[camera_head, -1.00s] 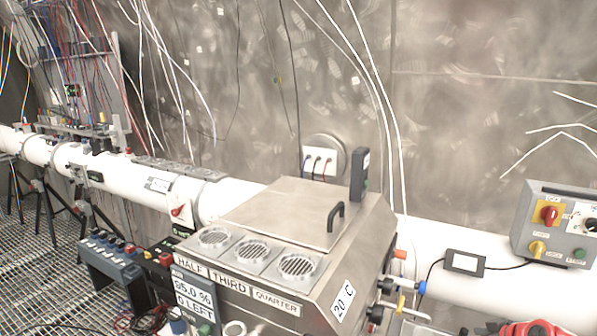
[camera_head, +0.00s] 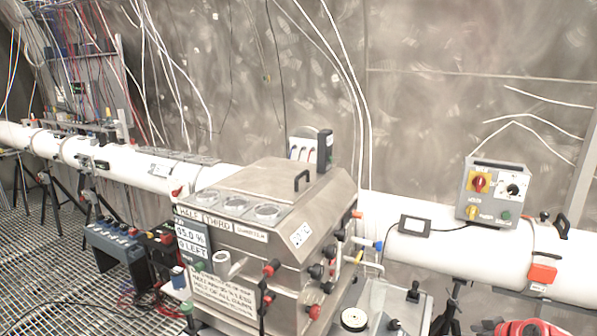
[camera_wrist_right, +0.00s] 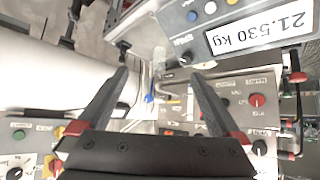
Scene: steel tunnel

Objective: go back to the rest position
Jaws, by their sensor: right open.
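My right gripper (camera_wrist_right: 160,78) shows in the right wrist view with its two dark fingers spread wide apart. Nothing is held between the fingers. Beyond them are a white pipe (camera_wrist_right: 60,75) and a grey panel with a display reading 21.530 kg (camera_wrist_right: 262,33). My left gripper is not in the head view or the right wrist view. A red part at the bottom edge of the head view is cut off, and I cannot tell what it is.
A steel box (camera_head: 260,222) with a handled lid stands in the middle. A white pipe (camera_head: 400,257) runs along the wall behind it. A grey control box (camera_head: 493,195) sits on the pipe at the right. A blue-grey unit (camera_head: 113,247) stands left, above grating floor (camera_head: 50,255).

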